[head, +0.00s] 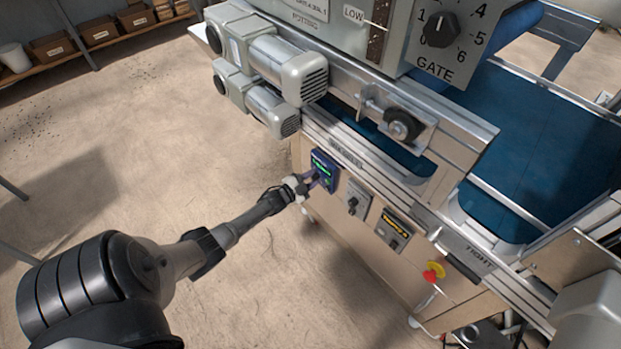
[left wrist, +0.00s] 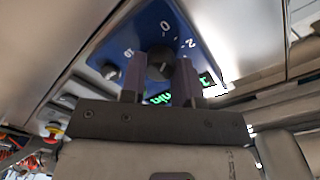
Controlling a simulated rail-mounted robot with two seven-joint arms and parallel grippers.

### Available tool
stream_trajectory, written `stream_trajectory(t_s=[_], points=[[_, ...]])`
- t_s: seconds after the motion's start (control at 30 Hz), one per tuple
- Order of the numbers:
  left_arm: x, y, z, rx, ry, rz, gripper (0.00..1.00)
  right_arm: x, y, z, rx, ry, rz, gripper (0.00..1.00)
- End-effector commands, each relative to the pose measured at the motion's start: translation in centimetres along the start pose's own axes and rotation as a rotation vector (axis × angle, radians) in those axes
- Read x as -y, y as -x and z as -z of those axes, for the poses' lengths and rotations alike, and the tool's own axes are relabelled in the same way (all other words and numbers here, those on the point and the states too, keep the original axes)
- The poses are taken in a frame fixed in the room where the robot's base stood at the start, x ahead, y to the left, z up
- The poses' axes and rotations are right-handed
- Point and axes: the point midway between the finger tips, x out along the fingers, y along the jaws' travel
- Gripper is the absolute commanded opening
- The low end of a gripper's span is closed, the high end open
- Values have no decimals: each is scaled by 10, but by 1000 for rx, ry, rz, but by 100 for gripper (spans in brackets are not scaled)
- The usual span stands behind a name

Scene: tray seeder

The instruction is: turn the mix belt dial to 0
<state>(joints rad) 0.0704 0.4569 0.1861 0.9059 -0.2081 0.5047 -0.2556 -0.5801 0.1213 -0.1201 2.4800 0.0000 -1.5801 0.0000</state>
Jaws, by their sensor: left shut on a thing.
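The mix belt dial is a dark round knob (left wrist: 161,62) on a blue control panel (left wrist: 180,30) with green lit text. In the left wrist view the marks 0, 2 and 10 show around it, tilted. The knob's pointer direction cannot be made out. My left gripper (left wrist: 160,72) has one finger on each side of the knob and is shut on it. In the head view the blue panel (head: 323,168) is on the machine's front, and my left gripper (head: 308,184) reaches it from the left, hiding the dial. My right gripper is not in view.
Right of the blue panel are a grey switch box (head: 355,199) and a panel with a yellow display (head: 396,231). A red and yellow emergency button (head: 433,272) sits further right. Motors (head: 290,78) jut out above. The floor on the left is open.

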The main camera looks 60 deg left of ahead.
Motion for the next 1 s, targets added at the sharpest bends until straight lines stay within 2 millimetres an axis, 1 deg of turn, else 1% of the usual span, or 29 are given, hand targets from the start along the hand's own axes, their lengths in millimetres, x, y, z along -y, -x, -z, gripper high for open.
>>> stream_trajectory(t_s=[0.2,0.5,1.0], points=[[1,0,0,-8,144,-2,6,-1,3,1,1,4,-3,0],[1,0,0,-13,263,-3,6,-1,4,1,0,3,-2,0],[0,0,-1,-14,298,-3,6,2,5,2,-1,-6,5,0]])
